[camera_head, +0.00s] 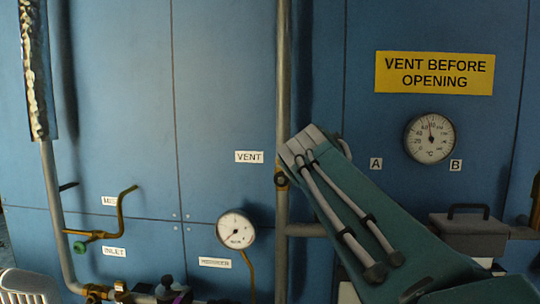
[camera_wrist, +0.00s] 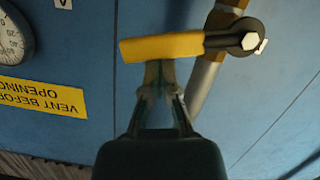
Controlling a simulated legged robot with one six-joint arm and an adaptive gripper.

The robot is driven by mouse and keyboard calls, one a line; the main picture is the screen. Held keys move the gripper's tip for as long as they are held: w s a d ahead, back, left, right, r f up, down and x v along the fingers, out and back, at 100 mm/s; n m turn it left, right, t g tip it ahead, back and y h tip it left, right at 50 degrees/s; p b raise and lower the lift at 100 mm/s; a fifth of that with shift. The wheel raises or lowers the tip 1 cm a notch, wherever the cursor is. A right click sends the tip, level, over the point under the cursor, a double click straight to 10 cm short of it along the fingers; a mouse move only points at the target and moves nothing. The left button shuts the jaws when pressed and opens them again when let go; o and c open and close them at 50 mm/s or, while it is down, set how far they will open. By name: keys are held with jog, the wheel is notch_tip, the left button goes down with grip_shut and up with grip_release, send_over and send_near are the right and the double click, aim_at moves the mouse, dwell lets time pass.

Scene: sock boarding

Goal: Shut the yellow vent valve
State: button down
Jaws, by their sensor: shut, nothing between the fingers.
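The yellow vent valve handle (camera_wrist: 160,47) shows in the wrist view, which is upside down. Its dark stem runs to a hex bolt on a brass valve body (camera_wrist: 229,16) on the pipe. The handle sticks out crosswise to the pipe. My gripper (camera_wrist: 161,72) is shut and empty, its fingertips right at the handle's edge. I cannot tell whether they touch it. In the head view my arm hides the handle and my gripper; only a bit of the brass valve body (camera_head: 281,179) shows on the vertical pipe, near the VENT label (camera_head: 249,157).
The grey vertical pipe (camera_head: 283,90) runs in front of blue panels. A pressure gauge (camera_head: 236,230) is left of it. A temperature dial (camera_head: 430,138) and a yellow sign (camera_head: 434,73) are at right. A brass lever pipe (camera_head: 119,215) and the inlet valves stand at lower left.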

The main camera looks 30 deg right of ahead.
jog(key=shift+s+d+f+m+t+y, duration=0.2)
jog(key=shift+f+m+y, duration=0.1)
jog(key=shift+f+m, duration=0.3)
jog(key=shift+s+d+f+m+t+y, duration=0.1)
jog(key=shift+d+f+m+t+y, duration=0.2)
jog(key=shift+m, duration=0.4)
jog(key=shift+a+f, duration=0.1)
jog(key=shift+f, duration=0.05)
jog(key=s+a+r, duration=0.5)
jog(key=s+r, duration=0.1)
jog(key=s, duration=0.2)
jog(key=shift+r, duration=0.15)
jog(key=shift+a, duration=0.2)
